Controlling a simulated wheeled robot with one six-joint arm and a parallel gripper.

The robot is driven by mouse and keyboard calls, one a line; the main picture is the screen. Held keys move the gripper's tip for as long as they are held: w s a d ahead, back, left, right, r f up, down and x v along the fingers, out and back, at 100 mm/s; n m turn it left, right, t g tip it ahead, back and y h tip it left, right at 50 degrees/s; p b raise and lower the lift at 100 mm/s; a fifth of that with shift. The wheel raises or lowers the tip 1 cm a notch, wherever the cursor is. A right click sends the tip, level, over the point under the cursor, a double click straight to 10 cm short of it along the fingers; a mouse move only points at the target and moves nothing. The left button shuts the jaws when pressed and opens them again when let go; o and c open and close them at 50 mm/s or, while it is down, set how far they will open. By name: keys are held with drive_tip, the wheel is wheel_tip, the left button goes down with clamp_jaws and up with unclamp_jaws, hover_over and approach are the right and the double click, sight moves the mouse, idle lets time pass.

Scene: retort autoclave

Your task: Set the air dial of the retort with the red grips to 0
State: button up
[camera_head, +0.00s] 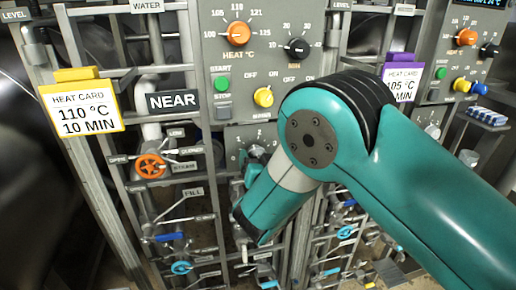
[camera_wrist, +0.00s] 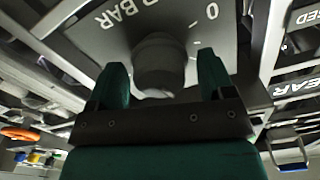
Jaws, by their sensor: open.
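A grey round dial knob (camera_wrist: 160,50) sits on a grey plate (camera_wrist: 98,32) lettered "BAR", with a 0 at its right, in the wrist view. My gripper (camera_wrist: 161,66) is open, with one teal finger on each side of the knob. I cannot tell whether the fingers touch it. The knob's pointer mark cannot be made out. In the head view my gripper (camera_head: 252,163) is at the small numbered plate (camera_head: 236,138) below the NEAR panel, and my arm hides much of it. No red grips can be made out.
A control panel (camera_head: 219,62) with orange, black and yellow knobs stands above the dial. An orange handwheel (camera_head: 150,166) and blue-handled valves (camera_head: 169,237) are at the left and below. A second panel (camera_head: 449,50) is at the right. Pipes and frame bars crowd the space.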

drive_tip(key=shift+w+a, duration=0.1)
drive_tip(key=shift+w, duration=0.2)
drive_tip(key=c, duration=0.9)
drive_tip(key=shift+f, duration=0.1)
